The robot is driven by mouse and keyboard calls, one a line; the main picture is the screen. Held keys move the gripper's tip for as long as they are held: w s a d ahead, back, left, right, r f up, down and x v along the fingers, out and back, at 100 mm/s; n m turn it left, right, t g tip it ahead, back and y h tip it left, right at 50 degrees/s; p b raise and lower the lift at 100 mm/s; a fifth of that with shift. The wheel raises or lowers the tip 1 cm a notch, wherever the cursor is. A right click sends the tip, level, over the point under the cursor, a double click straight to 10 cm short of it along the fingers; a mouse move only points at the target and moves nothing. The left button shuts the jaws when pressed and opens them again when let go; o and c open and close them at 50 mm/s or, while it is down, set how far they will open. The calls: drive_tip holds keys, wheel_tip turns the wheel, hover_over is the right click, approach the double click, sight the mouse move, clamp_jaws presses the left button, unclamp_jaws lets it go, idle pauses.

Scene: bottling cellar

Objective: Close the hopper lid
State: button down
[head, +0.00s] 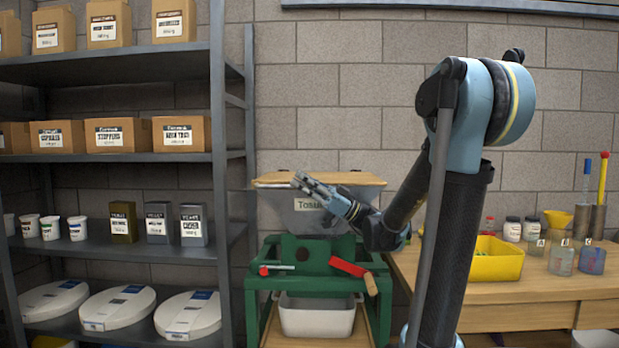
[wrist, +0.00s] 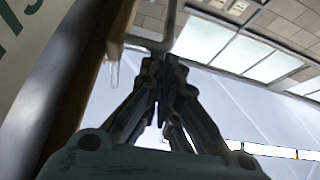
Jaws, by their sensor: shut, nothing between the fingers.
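The hopper (head: 282,205) is a grey bin with a white label, standing on a green frame. Its wooden lid (head: 350,178) lies across the top and looks flat or nearly flat; I cannot tell whether it sits fully down on the rim. My gripper (head: 299,181) is shut and empty, in front of the lid's front edge, with its fingers overlapping the lid in the head view; I cannot tell whether they touch. In the wrist view the closed fingers (wrist: 165,60) point up, beside a brown wooden edge (wrist: 92,95), probably the lid's.
A shelf rack (head: 228,140) with boxes, tins and tubs stands close on the left. A bench (head: 500,290) on the right holds a yellow bin (head: 494,262), jars and beakers. A red handle (head: 347,266) and a white tub (head: 317,318) are below the hopper.

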drive_tip(key=shift+s+f, duration=0.25)
drive_tip(key=shift+f, duration=0.1)
idle(0.3)
